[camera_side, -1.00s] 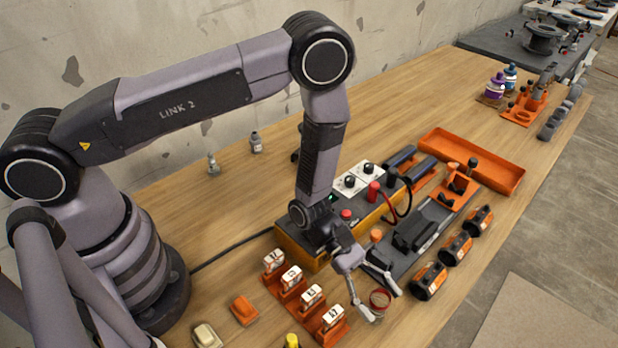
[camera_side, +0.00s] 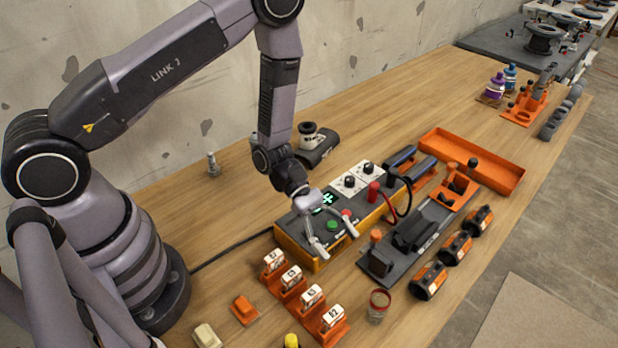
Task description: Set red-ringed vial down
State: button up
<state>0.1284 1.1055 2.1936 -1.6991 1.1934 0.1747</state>
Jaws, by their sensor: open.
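The red-ringed vial (camera_side: 378,307) stands upright on the wooden table, a clear body with a red ring around its top. It is to the right of the row of numbered blocks, and nothing touches it. My gripper (camera_side: 338,244) is open and empty. It is up and to the left of the vial in the picture, over the front of the control box (camera_side: 295,246), clearly apart from the vial. Whether the fingertips touch the box cannot be told.
Orange holders with numbered white blocks (camera_side: 311,296) stand left of the vial. An orange tray (camera_side: 473,160) is farther back. Bare table lies in front of the rolls.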

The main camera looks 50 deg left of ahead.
jog(key=s+a+r+m+g+y, duration=0.1)
jog(key=s+a+r+m+y, duration=0.15)
jog(key=r+m, duration=0.55)
jog(key=s+a+r+m+g+y, duration=0.1)
jog(key=s+a+r+m+y, duration=0.2)
jog(key=r, duration=0.9)
jog(key=s+a+r+m+t+y, duration=0.3)
jog(key=s+a+r+t+y, duration=0.1)
jog(key=a, duration=0.4)
jog(key=s+a+r+m+t+y, duration=0.3)
jog(key=s+a+r+t+y, duration=0.1)
jog(key=s+a+r, duration=0.2)
jog(key=shift+a+r+t, duration=0.3)
jog(key=shift+a+r, duration=0.5)
jog(key=shift+a, duration=0.45)
